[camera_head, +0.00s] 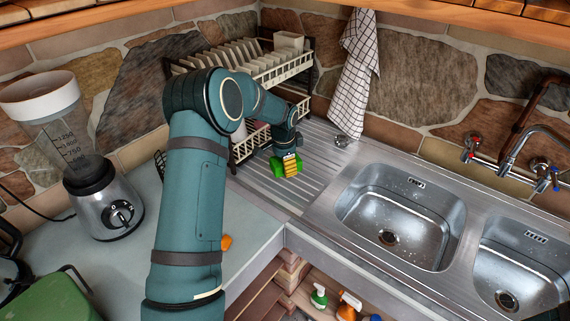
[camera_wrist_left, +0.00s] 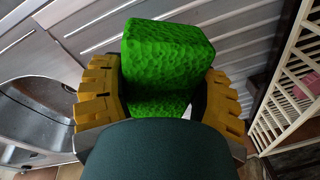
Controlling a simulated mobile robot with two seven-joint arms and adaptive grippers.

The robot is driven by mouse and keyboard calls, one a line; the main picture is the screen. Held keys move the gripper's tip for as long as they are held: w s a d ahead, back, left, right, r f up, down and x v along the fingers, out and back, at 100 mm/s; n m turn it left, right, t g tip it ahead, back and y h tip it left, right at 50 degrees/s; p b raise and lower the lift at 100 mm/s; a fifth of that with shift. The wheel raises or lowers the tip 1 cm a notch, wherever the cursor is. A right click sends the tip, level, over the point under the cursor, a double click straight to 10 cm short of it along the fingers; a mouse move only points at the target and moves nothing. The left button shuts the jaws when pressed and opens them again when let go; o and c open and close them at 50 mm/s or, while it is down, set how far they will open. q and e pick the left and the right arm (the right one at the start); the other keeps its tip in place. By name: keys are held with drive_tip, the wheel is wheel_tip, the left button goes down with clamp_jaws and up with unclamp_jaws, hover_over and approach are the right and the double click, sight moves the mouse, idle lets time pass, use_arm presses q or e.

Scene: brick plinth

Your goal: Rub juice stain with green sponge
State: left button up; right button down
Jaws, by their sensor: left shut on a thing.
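My left gripper (camera_head: 290,168) is shut on the green sponge (camera_head: 303,182) over the ribbed steel drainboard, in front of the dish rack. In the left wrist view the sponge (camera_wrist_left: 167,45) sits between the two yellow fingers of the left gripper (camera_wrist_left: 163,80). I cannot tell whether the sponge touches the drainboard. A small orange patch (camera_head: 226,242), which looks like the juice stain, lies on the grey counter (camera_head: 256,232). It shows just right of my left forearm, which may hide part of it. My right gripper is out of view.
The dish rack (camera_head: 245,143) with plates stands behind the gripper. A checked towel (camera_head: 353,85) hangs on the wall. Two sink basins (camera_head: 400,215) lie right of the drainboard (camera_head: 318,150). A blender (camera_head: 95,190) and a green object (camera_head: 50,300) are at left. Bottles (camera_head: 320,296) stand below the counter.

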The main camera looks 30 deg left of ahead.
use_arm(q)
drive_tip(key=shift+r+p, duration=1)
drive_tip(key=shift+r, duration=0.5)
